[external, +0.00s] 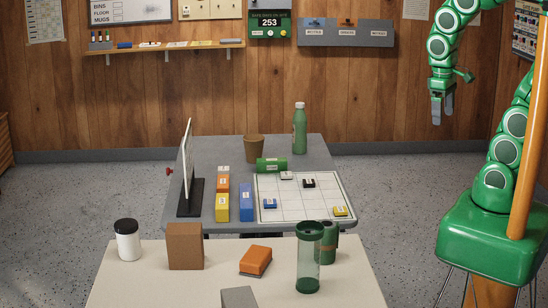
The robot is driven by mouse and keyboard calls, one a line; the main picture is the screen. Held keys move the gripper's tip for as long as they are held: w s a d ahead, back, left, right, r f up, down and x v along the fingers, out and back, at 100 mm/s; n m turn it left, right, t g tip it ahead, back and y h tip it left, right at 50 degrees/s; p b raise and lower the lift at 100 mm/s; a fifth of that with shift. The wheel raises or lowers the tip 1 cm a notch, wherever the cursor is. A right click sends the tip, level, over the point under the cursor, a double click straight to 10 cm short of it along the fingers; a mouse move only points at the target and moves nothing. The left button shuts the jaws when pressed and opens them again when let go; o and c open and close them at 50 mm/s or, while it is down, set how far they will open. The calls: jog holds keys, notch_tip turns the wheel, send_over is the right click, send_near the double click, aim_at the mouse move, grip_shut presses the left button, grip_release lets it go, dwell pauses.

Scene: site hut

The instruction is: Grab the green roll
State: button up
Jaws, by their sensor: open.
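A green roll (271,165) lies on its side on the grey table (205,160), just above the top left edge of a white grid board. It has a pale mark on its side. My gripper (441,108) hangs at the upper right, fingers pointing down, open and empty. It is well to the right of the grey table and clearly higher than the roll. A dark green cylinder (329,243) stands on the cream table in front, partly behind a clear green tumbler (309,265).
Around the roll are a brown cup (254,149), a green bottle (299,128) and the grid board (305,198) with small blocks. An upright white panel (187,165) stands at the left. The cream table (150,285) holds a jar, a brown box and an orange block.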

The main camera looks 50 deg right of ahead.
aim_at(323, 234)
jog(key=w+d+f+n+t+h, duration=0.1)
jog(key=w+d+f+n+t, duration=0.15)
jog(key=w, duration=0.85)
jog(key=w+d+f+n+t+h, duration=0.1)
jog(key=w+f+n+t, duration=0.15)
jog(key=w, duration=0.75)
jog(key=w+a+f+n+t+y, duration=0.35)
jog(key=w+a+f+n, duration=0.3)
jog(key=w+a, duration=0.4)
jog(key=s+a+f+n+g+y, duration=0.25)
jog(key=a+f+y, duration=0.2)
jog(key=a, duration=0.45)
jog(key=s+a+f+n+g+y, duration=0.25)
jog(key=a+f, duration=0.25)
jog(key=a, duration=0.4)
jog(key=s+a+f+n+g+y, duration=0.1)
jog(key=s+a+n+g+y, duration=0.35)
jog(key=s+a, duration=0.75)
jog(key=shift+m+g+y, duration=0.4)
jog(key=shift+m+y, duration=0.2)
jog(key=shift+s+a+f, duration=0.5)
jog(key=shift+a+f, duration=0.1)
jog(key=shift+a, duration=0.2)
jog(key=shift+s+a+f, duration=0.45)
jog(key=shift+a+f, duration=0.1)
jog(key=shift+a, duration=0.25)
jog(key=shift+s+a+f, duration=0.5)
jog(key=shift+a+f, duration=0.1)
jog(key=shift+a, duration=0.2)
